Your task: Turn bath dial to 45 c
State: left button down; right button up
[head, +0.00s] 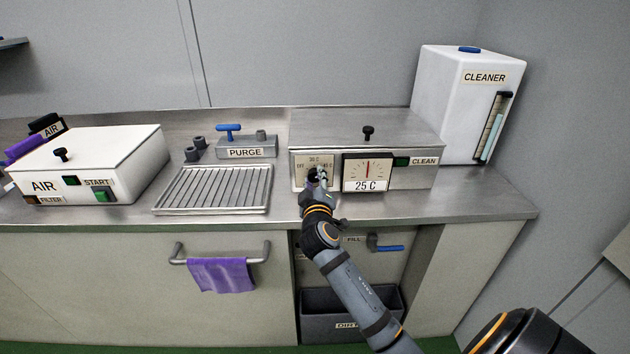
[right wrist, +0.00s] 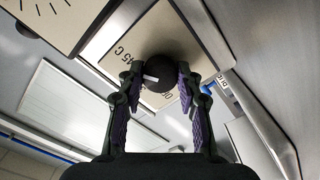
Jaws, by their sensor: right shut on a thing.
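The bath dial is a round black knob (right wrist: 160,73) with a white pointer mark, set on a pale plate (head: 299,168) at the left of the steel bath's front. My right gripper (head: 316,178) is shut on the dial and hides most of it in the head view. In the right wrist view, its purple-padded fingers (right wrist: 158,90) sit on either side of the knob. The white mark faces the left finger, near the printed "45 C" (right wrist: 124,52). The bath's display (head: 366,172) reads 25 C, with a red needle above. My left gripper is not in view.
The steel bath (head: 345,128) has a closed lid with a black knob and a green CLEAN button (head: 401,161). A white cleaner tank (head: 455,105) stands right. A ribbed drain tray (head: 213,188), PURGE block (head: 246,147) and white AIR box (head: 90,160) stand left.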

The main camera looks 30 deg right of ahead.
jog(key=o, duration=1.2)
jog(key=shift+c, duration=0.2)
jog(key=v, duration=0.7)
jog(key=shift+s+a, duration=0.2)
